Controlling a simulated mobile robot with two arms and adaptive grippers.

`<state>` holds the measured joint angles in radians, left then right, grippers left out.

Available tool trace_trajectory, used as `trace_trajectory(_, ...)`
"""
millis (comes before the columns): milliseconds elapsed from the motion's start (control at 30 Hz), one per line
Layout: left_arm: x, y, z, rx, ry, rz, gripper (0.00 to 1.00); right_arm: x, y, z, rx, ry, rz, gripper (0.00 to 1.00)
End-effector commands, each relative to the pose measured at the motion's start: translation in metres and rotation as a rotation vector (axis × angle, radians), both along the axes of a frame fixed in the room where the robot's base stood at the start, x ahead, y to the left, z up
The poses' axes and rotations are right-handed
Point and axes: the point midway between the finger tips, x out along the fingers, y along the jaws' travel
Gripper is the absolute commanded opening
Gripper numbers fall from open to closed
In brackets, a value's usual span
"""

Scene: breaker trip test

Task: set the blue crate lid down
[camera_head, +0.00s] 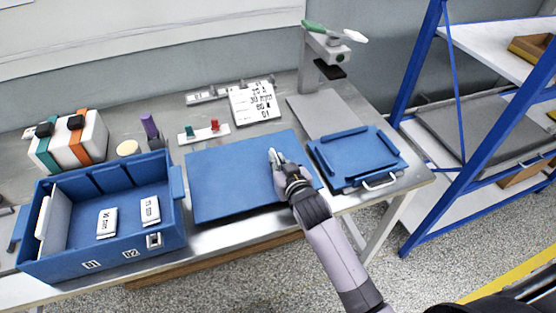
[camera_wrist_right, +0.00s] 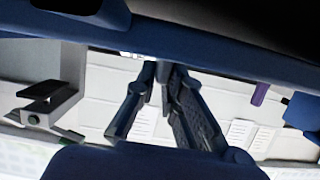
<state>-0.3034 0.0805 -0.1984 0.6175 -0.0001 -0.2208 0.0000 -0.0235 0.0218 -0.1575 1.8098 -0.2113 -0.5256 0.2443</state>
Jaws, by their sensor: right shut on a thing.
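The blue crate lid (camera_head: 225,180) is a flat blue panel over the middle of the bench, right of the blue crate. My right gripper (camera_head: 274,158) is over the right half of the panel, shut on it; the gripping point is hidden. I cannot tell whether the lid touches the bench. In the right wrist view, the fingers (camera_wrist_right: 165,75) converge near a dark blue band. The blue crate (camera_head: 60,255) is open, with white labelled blocks inside. My left gripper is not in view.
A ridged blue tray-like piece (camera_head: 357,155) with a metal handle lies close on the right. Behind are a strip with red and green switches (camera_head: 203,133), a white label card (camera_head: 254,101) and a grey stand (camera_head: 306,70). A blue shelf rack (camera_head: 410,75) stands at right.

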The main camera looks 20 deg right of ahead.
Motion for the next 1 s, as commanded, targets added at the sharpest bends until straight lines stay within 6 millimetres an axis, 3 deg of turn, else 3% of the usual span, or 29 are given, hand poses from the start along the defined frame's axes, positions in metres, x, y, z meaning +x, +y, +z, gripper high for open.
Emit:
trace_trajectory(367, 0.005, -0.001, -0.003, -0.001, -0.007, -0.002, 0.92, -0.001, 0.0, -0.013, 0.002, 0.007, -0.001, 0.0)
trace_trajectory(400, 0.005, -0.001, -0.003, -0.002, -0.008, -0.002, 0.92, -0.002, 0.0, -0.015, 0.001, 0.011, 0.0, 0.12)
trace_trajectory(667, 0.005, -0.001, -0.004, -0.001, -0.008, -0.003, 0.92, -0.003, 0.0, -0.017, 0.002, 0.017, 0.0, 0.29)
trace_trajectory(1000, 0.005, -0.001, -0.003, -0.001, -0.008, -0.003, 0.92, -0.003, 0.001, -0.016, 0.004, 0.018, 0.0, 0.3)
